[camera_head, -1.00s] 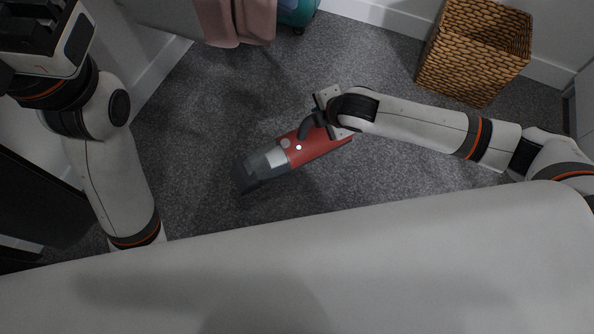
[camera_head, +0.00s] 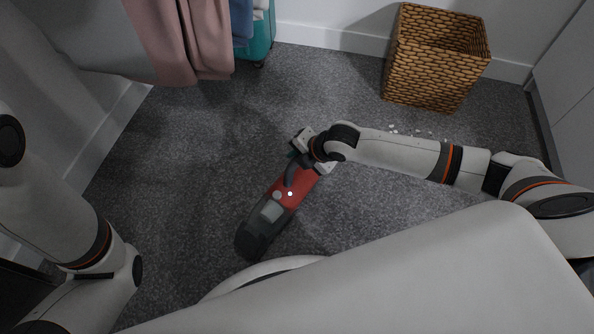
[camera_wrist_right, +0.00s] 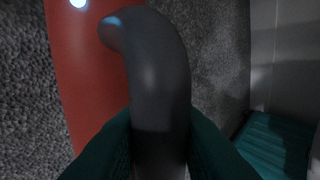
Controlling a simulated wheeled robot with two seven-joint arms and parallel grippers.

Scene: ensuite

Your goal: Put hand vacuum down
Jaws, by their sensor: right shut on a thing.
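The hand vacuum (camera_head: 270,210) has a red body and a dark nose with a grey window. In the head view it is over the grey carpet, nose pointing to the lower left. My right gripper (camera_head: 304,158) is shut on its dark handle; I cannot tell whether the vacuum touches the floor. In the right wrist view the dark curved handle (camera_wrist_right: 158,75) sits between my right gripper's fingers (camera_wrist_right: 158,150), with the red body (camera_wrist_right: 85,70) behind it. My left arm is at the left edge of the head view, but its gripper is out of view.
A woven basket (camera_head: 436,60) stands on the carpet at the back right, with small white bits (camera_head: 410,131) in front of it. A teal suitcase (camera_head: 262,38) and hanging pink cloth (camera_head: 185,40) are at the back. Bare carpet (camera_head: 185,150) lies left of the vacuum.

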